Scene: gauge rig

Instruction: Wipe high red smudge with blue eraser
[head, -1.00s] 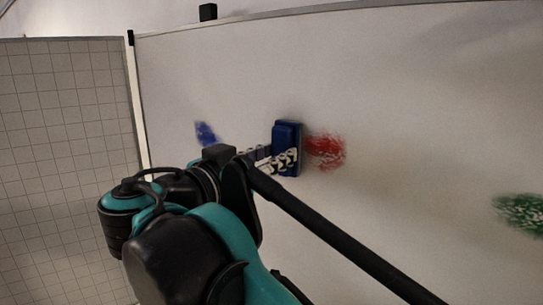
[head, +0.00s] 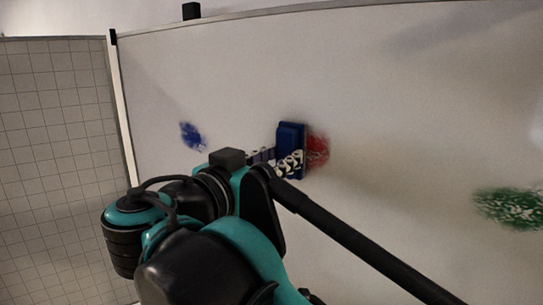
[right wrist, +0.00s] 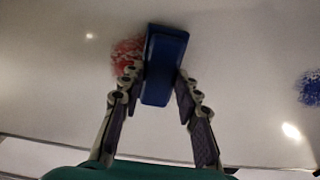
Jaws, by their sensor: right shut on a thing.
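The blue eraser (head: 291,148) is upright against the whiteboard (head: 400,100) in the head view, at the left edge of the red smudge (head: 318,150). It covers part of that smudge. My right gripper (head: 289,164) is shut on the eraser. In the right wrist view the eraser (right wrist: 164,66) sits between the two fingers of my right gripper (right wrist: 158,88), and the red smudge (right wrist: 128,54) shows to its left. I cannot tell whether the eraser touches the board. My left gripper is not in view.
A blue smudge (head: 192,136) is left of the eraser and a green smudge (head: 512,207) is at the right. A grey grid panel (head: 60,160) stands left of the board. A small black block (head: 191,11) is at the top edge.

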